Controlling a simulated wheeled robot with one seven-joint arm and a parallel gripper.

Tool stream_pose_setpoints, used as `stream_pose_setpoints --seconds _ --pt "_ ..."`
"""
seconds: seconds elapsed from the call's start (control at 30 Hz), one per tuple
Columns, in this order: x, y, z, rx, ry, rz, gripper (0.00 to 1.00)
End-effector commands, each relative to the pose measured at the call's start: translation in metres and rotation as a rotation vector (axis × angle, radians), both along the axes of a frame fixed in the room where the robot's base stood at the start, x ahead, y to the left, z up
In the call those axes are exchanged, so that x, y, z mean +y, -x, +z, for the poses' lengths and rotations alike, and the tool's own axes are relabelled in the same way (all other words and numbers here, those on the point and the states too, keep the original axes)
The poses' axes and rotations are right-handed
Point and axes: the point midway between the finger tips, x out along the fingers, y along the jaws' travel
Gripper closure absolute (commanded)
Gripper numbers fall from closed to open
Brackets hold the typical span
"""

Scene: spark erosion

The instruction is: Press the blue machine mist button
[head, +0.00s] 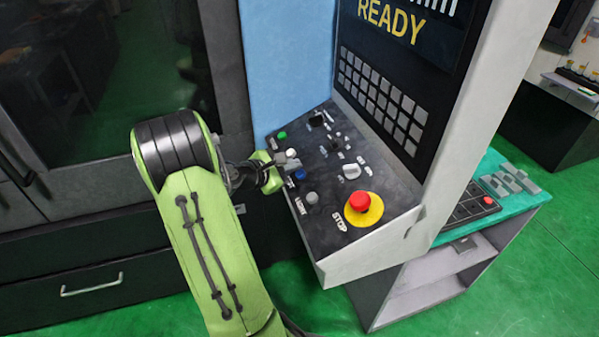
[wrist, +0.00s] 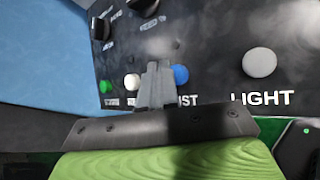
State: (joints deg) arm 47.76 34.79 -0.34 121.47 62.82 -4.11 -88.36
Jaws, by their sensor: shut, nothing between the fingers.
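The blue mist button (head: 299,174) sits on the black sloped control panel (head: 330,215), in the column of buttons along its left side. In the wrist view the blue button (wrist: 180,75) shows just right of my fingertips, above a label partly hidden and ending in "IST". My gripper (head: 284,163) is shut and empty, reaching in from the left over the panel edge. In the wrist view my gripper (wrist: 157,70) covers the space between the white button (wrist: 132,81) and the blue one. I cannot tell whether the fingertips touch the panel.
A green button (head: 282,135) is farther up the column. A grey LIGHT button (head: 312,198) is nearer the front. A red stop button (head: 359,200) on a yellow disc sits at the panel's right. The screen housing (head: 470,120) rises behind the panel.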

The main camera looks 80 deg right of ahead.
Motion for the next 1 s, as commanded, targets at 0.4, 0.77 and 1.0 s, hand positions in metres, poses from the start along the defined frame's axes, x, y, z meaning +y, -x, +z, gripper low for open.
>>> stream_pose_setpoints --seconds 0.4,0.77,1.0 --pt "-0.002 0.004 -0.009 0.0 -0.001 -0.001 1.0" --pt "-0.002 0.004 -0.01 0.0 0.0 0.0 1.0" --pt "-0.003 0.005 -0.013 0.001 0.0 0.0 1.0"
